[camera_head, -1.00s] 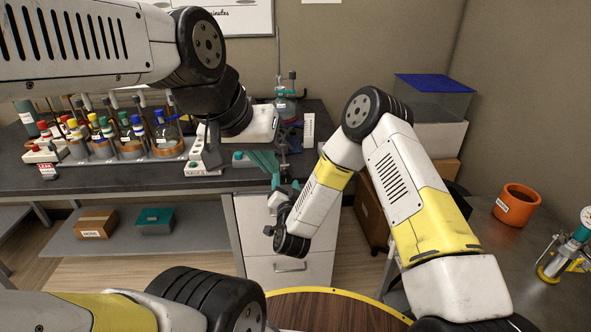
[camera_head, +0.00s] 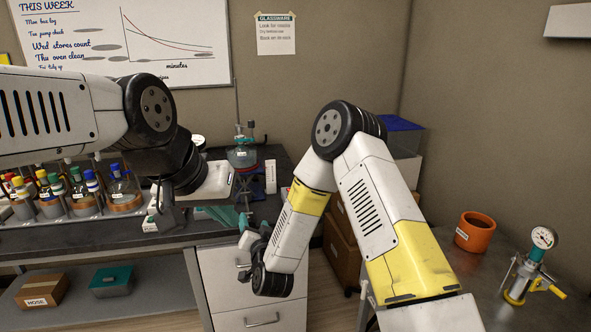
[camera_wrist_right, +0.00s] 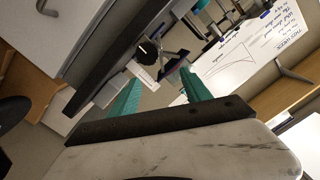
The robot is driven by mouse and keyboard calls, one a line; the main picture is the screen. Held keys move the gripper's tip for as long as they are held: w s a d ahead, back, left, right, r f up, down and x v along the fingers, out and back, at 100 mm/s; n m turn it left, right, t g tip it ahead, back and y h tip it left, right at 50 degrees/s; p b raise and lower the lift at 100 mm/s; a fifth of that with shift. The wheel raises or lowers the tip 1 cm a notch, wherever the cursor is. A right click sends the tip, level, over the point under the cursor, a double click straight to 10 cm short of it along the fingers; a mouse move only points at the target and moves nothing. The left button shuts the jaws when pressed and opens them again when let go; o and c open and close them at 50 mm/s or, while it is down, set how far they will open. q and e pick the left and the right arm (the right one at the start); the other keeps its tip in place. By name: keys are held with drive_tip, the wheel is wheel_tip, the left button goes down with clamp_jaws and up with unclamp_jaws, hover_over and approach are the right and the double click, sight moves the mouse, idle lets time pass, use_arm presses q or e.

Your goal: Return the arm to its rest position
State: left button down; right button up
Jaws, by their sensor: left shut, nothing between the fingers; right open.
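My left arm comes in from the left, bent at a black joint. Its gripper (camera_head: 226,214) points down and right in front of the dark bench, with the teal fingers together and nothing seen between them. My right arm rises from the lower right to a high elbow, and its forearm slopes down and left. My right gripper (camera_head: 249,228) is near the bench's front edge, close to the left gripper in the head view and partly hidden by its own wrist. In the right wrist view its two teal fingers (camera_wrist_right: 161,92) stand apart with no object held between them.
Capped bottles (camera_head: 75,190) stand on the bench at left. A round flask (camera_head: 242,156) on a stand is behind my left gripper. White drawers (camera_head: 255,285) are below. An orange pot (camera_head: 475,232) and a gauge device (camera_head: 525,265) stand on the right table.

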drive_tip(key=s+d+r+n+g, duration=0.25)
drive_tip(key=d+r+g, duration=0.25)
drive_tip(key=d+r, duration=1)
drive_tip(key=s+d+r+g+h, duration=0.1)
drive_tip(key=s+d+r+g, duration=0.1)
drive_tip(key=s+d, duration=0.5)
drive_tip(key=s+d+r+g+h, duration=0.2)
drive_tip(key=s+d+r, duration=0.3)
drive_tip(key=s, duration=1.3)
drive_tip(key=d, duration=0.3)
drive_tip(key=shift+d+g+h, duration=0.2)
drive_tip(key=shift+g+h, duration=0.1)
drive_tip(key=shift+g, duration=0.1)
drive_tip(key=shift+n, duration=0.25)
